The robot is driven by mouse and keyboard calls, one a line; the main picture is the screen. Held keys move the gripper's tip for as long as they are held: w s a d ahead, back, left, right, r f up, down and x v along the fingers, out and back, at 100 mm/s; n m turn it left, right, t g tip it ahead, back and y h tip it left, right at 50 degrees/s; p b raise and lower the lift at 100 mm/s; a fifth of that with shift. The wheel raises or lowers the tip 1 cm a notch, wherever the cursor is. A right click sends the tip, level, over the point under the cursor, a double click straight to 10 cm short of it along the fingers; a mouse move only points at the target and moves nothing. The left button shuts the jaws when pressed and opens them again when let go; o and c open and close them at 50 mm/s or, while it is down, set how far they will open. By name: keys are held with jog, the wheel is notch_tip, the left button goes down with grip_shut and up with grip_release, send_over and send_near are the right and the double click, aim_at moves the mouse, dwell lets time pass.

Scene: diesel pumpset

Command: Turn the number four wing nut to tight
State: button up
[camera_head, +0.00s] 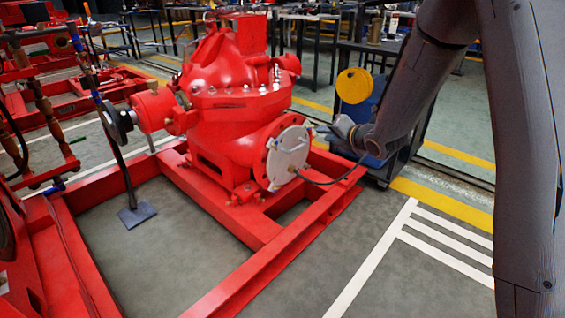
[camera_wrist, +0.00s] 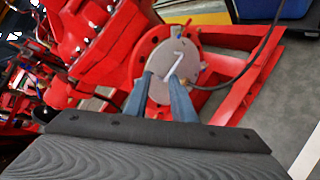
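A round grey plate (camera_head: 287,157) is fixed on the red flange of the pump, facing my arm. It also shows in the wrist view (camera_wrist: 158,52), with a pale, bent metal piece (camera_wrist: 176,62) on its face. I cannot tell whether this piece is a wing nut, and no number four is legible. My gripper (camera_wrist: 160,75) points at the plate; its two bluish fingers are apart with nothing visible between the tips. In the head view my gripper (camera_head: 325,131) is right of the plate, small and partly unclear. Contact cannot be told.
The red pump (camera_head: 230,90) stands on a red frame (camera_head: 265,270). A dark cable (camera_head: 335,181) runs from the plate to the right. A dark bench (camera_head: 385,50) and a yellow disc (camera_head: 354,86) are behind my arm. The floor at front right is clear.

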jog(key=w+a+f+n+y+b, duration=0.3)
jog(key=a+f+n+b, duration=0.1)
jog(key=f+n, duration=0.1)
jog(key=n+y+b, duration=0.5)
jog(key=n+b, duration=0.2)
jog(key=n, duration=0.2)
send_near(275, 145)
jog(key=shift+g, duration=0.3)
jog(key=b+x, duration=0.1)
jog(key=x, duration=0.2)
jog(key=b+x, duration=0.1)
jog(key=x, duration=0.2)
jog(key=shift+w+a+r+b, duration=0.1)
jog(key=shift+w+r+b, duration=0.1)
jog(key=shift+w+b, duration=0.2)
grip_shut()
